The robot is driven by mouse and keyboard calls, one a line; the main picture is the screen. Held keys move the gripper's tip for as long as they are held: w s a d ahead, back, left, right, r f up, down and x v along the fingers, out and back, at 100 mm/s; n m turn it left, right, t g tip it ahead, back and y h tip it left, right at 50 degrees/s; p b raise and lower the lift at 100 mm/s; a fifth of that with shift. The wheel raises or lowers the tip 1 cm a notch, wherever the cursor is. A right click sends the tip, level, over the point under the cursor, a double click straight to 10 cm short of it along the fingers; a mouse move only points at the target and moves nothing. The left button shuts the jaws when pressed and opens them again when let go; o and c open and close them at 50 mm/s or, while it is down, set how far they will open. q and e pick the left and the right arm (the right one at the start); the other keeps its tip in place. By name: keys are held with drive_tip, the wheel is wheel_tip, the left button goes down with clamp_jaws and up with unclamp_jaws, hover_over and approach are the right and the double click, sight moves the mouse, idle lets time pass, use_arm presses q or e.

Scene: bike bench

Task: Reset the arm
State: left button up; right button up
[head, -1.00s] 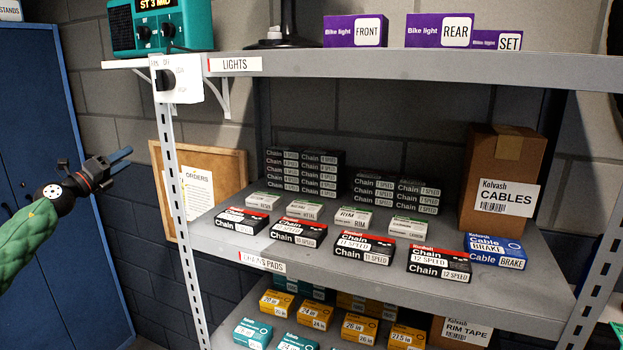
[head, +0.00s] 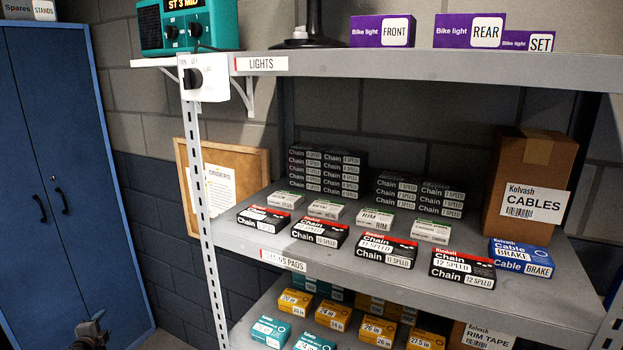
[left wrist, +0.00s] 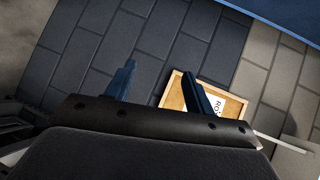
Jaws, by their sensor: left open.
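My left gripper (head: 97,320) shows at the bottom left of the head view, low in front of the blue cabinet and apart from the shelves. In the left wrist view its two blue fingers (left wrist: 160,88) stand apart with nothing between them. Beyond them are the dark brick wall and the notice board. Most of my left arm is out of the head view. My right gripper is not in view.
A grey shelf unit (head: 420,70) holds chain boxes, bike light boxes and a cardboard cables box (head: 528,190). A blue cabinet (head: 60,150) stands at the left. A framed notice board (head: 245,165) leans behind the shelf post. A switch box (head: 205,78) is on the post.

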use_arm(q)
drive_tip(key=s+a+f+n+g+y, duration=0.1)
drive_tip(key=s+a+f+n+g, duration=0.2)
drive_tip(key=s+f, duration=0.8)
drive_tip(key=s+a+f+n+g+y, duration=0.1)
drive_tip(key=s+a+f+g, duration=0.2)
drive_tip(key=s+f+g, duration=0.75)
drive_tip(key=s+a+f+n+t+y, duration=0.1)
drive_tip(key=s+a+f+n+t, duration=0.15)
drive_tip(key=s+f, duration=0.95)
drive_tip(key=s+d+f+n+h, duration=0.1)
drive_tip(key=s+d+f, duration=0.25)
drive_tip(key=d, duration=0.55)
drive_tip(key=s+d+f+n+g+h, duration=0.1)
drive_tip(key=s+d+f, duration=0.25)
drive_tip(key=d, duration=0.45)
drive_tip(key=s+d+f+n+h, duration=0.1)
drive_tip(key=s+d+f+h, duration=0.15)
drive_tip(key=s+d, duration=0.45)
drive_tip(key=d+f+n+h, duration=0.1)
drive_tip(key=d+f, duration=0.1)
drive_tip(key=d, duration=1.6)
drive_tip(key=d+f+n+h, duration=0.1)
drive_tip(key=d+f+h, duration=0.1)
drive_tip(key=d, duration=1.6)
drive_tip(key=shift+d+f+g, duration=0.15)
drive_tip(key=shift+f+g, duration=0.15)
drive_tip(key=shift+f, duration=0.25)
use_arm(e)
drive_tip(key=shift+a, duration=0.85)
